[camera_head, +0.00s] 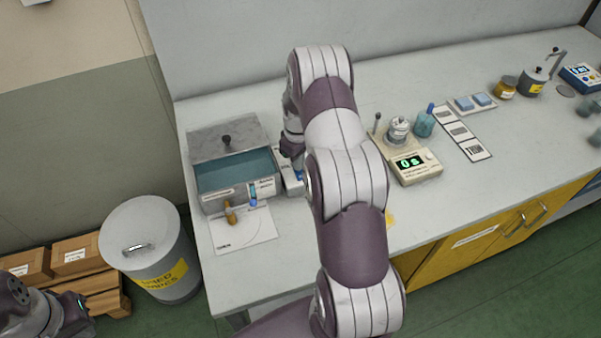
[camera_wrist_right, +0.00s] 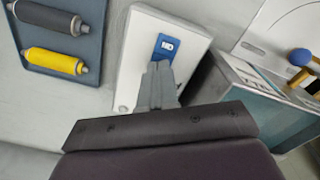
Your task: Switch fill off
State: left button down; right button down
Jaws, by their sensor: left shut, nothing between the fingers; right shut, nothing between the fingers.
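A white box (camera_wrist_right: 150,25) with a blue switch (camera_wrist_right: 167,46) on its face shows in the right wrist view. My right gripper (camera_wrist_right: 160,68) is shut and empty, its fingertips at the lower edge of the blue switch; I cannot tell whether they touch. In the head view the white box (camera_head: 291,181) stands just right of a metal water bath (camera_head: 212,207), partly hidden by my right arm. My right gripper (camera_head: 291,150) is over the box, its fingertips hard to make out. My left gripper (camera_head: 78,304) is low at the left, shut and away from the bench.
The bath, with its lid (camera_head: 212,135), is close beside the right gripper. A tray (camera_wrist_right: 75,85) with rollers lies on the other side of the box. A timer device (camera_head: 415,166) stands right of my arm. A lidded bin (camera_head: 140,225) stands on the floor.

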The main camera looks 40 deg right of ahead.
jog(key=shift+f, duration=0.45)
jog(key=shift+s, duration=0.1)
notch_tip(320, 180, up, 7)
jog(key=p, duration=0.5)
dwell(0.5)
